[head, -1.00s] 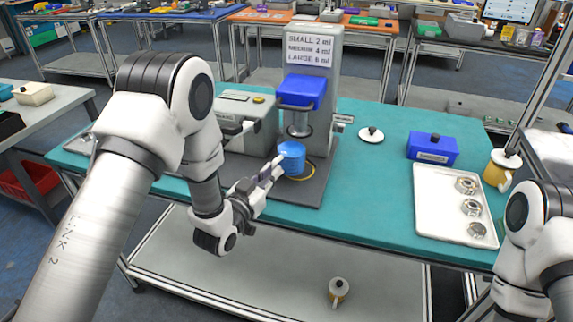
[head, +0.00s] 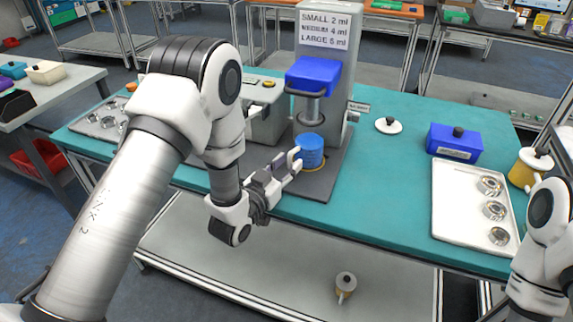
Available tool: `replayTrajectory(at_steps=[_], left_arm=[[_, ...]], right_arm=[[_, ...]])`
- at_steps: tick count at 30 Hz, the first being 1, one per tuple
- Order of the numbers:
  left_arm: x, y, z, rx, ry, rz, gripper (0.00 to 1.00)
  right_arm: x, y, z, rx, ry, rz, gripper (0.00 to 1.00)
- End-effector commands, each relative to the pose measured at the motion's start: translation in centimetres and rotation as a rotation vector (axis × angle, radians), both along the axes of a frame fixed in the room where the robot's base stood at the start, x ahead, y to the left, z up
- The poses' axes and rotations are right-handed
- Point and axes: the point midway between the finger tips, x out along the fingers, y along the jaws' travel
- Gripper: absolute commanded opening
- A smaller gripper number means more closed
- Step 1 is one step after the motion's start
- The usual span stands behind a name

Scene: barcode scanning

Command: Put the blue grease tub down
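The blue grease tub (head: 311,152) stands upright on the dark base plate (head: 318,186) of the dispensing machine (head: 325,72), below its nozzle. A yellow ring mark shows on the plate around the tub's foot. My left gripper (head: 296,161) is at the tub's left front side. Its fingers look spread, with their tips close to the tub's left edge and nothing held between them. I cannot tell whether a tip still touches the tub. Only links of my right arm show at the right edge; the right gripper is out of view.
A blue box (head: 454,143) with a black knob, a white lid (head: 388,125) and a white tray (head: 450,228) with metal rings are to the right on the teal table (head: 385,180). A yellow pot (head: 526,170) stands at the far right. Another pot (head: 345,284) is on the lower shelf.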

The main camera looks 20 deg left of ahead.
Motion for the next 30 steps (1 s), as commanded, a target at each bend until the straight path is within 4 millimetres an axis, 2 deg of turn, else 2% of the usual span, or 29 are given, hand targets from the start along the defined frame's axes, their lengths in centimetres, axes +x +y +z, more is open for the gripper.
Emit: replayTrajectory(at_steps=[8, 11, 19, 21, 25, 30], left_arm=[[-0.2, 0.1, 0.8, -0.001, 0.001, 0.0, 0.37], [-2.0, 0.5, 0.3, -0.001, 0.003, 0.002, 0.37], [-8.9, 2.2, 0.2, -0.004, 0.004, 0.004, 0.37], [-10.2, 2.5, 0.7, -0.003, 0.007, 0.002, 0.37], [-11.5, 2.7, 0.7, -0.001, 0.002, 0.001, 0.37], [-11.7, 2.8, 0.6, -0.001, -0.001, 0.0, 0.37]], right_arm=[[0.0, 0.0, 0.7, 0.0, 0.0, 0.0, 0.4], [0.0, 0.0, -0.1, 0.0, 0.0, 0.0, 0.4], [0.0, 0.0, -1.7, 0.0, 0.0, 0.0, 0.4], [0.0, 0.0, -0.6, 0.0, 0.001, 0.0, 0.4], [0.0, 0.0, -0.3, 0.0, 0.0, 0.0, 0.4], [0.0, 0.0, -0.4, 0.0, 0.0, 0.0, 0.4]])
